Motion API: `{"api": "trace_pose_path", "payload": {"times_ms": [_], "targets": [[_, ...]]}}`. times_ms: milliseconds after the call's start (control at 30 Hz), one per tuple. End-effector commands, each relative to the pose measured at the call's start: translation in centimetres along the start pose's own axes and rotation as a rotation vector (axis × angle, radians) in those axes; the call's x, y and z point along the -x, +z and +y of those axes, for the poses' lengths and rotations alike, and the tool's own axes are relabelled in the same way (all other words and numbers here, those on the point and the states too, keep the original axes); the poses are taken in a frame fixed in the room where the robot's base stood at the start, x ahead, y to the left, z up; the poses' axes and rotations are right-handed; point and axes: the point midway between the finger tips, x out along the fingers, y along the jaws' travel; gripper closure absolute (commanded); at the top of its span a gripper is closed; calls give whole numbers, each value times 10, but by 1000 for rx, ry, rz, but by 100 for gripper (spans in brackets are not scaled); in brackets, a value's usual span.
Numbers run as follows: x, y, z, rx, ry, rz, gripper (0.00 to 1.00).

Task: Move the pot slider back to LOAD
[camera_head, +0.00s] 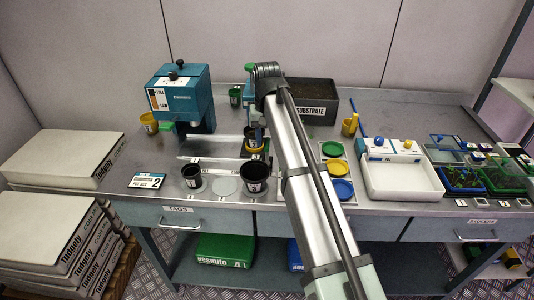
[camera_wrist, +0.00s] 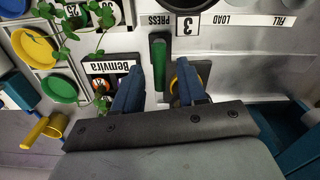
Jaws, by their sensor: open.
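My gripper (camera_wrist: 160,90) is open, its two blue fingers apart on either side of a green handle (camera_wrist: 158,62). I cannot tell whether they touch it. In the head view my arm hides the fingers. The metal slider track (camera_head: 205,147) runs across the bench. In the wrist view, which is upside down, its labels read PRESS (camera_wrist: 160,20), LOAD (camera_wrist: 235,20) and FILL (camera_wrist: 285,21). The slider itself is not clear.
A teal dispenser (camera_head: 182,95) stands at the track's left. Two black pots (camera_head: 193,180) (camera_head: 255,179) stand in front. A substrate bin (camera_head: 318,111) is behind my arm. Coloured dishes (camera_head: 334,168) and a white tray (camera_head: 400,184) lie to the right.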

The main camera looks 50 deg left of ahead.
Motion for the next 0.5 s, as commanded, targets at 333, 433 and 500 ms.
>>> {"api": "trace_pose_path", "payload": {"times_ms": [333,433,500], "targets": [[-50,0,0,-1,0,-1,59],[-57,0,0,-1,0,1,59],[-60,0,0,-1,0,1,59]]}}
